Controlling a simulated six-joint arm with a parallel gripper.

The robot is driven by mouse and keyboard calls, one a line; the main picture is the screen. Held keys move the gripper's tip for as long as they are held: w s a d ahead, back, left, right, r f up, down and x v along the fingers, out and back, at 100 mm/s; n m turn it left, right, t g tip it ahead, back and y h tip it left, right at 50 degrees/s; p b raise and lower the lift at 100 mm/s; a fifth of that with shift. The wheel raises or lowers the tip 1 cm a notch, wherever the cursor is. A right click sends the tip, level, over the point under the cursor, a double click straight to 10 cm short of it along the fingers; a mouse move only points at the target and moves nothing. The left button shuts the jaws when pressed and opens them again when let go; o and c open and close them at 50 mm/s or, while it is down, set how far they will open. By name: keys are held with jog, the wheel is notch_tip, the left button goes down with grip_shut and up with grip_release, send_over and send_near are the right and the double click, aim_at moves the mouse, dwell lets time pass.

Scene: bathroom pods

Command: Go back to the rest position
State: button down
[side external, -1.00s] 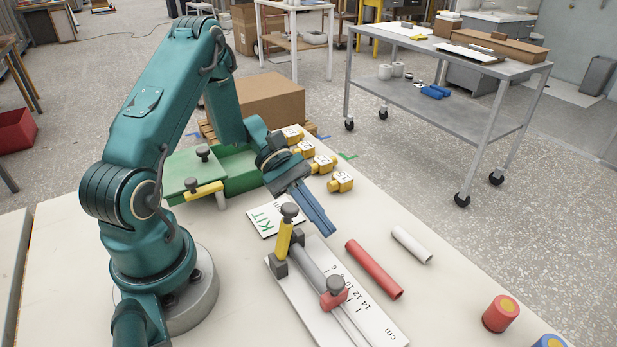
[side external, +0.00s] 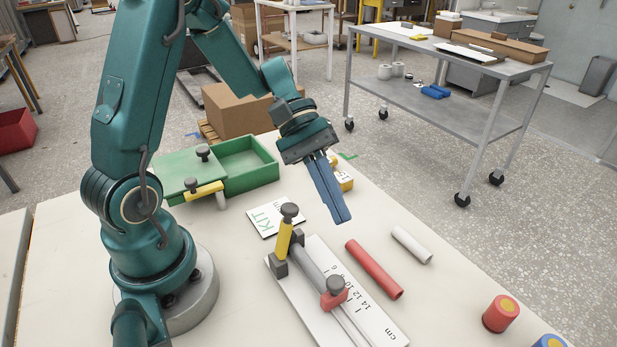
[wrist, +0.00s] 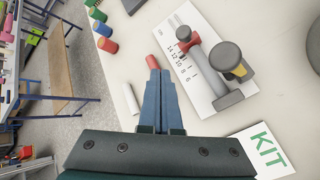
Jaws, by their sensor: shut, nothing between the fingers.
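My gripper (side external: 341,219) is shut and empty, its blue fingers together. It hangs in the air above the table, pointing down and slightly right, clear of the objects. In the wrist view my gripper (wrist: 160,72) also shows its fingers closed, with the measuring jig (wrist: 213,68) and a red rod (wrist: 153,62) beyond them. The fingers hide part of the red rod there.
On the table are the measuring jig (side external: 312,267), red rod (side external: 374,269), white rod (side external: 412,244), KIT card (side external: 266,220), green box (side external: 251,166) and red cylinder (side external: 501,313). Yellow blocks (side external: 345,181) are partly hidden behind my gripper. A cart (side external: 450,110) stands beyond the table.

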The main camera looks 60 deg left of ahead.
jog(key=s+d+r+m+t+y, duration=0.1)
jog(key=s+d+r+m+y, duration=0.1)
jog(key=s+r+m+y, duration=0.35)
jog(key=s+a+m+t+y, duration=0.4)
jog(key=a, duration=0.1)
jog(key=w+d+r+m+g, duration=0.2)
jog(key=w+r, duration=0.3)
jog(key=r, duration=0.3)
notch_tip(320, 180, down, 10)
dwell(0.7)
jog(key=shift+s+a+h, duration=0.1)
jog(key=shift+h, duration=0.15)
jog(key=shift+s+r, duration=0.1)
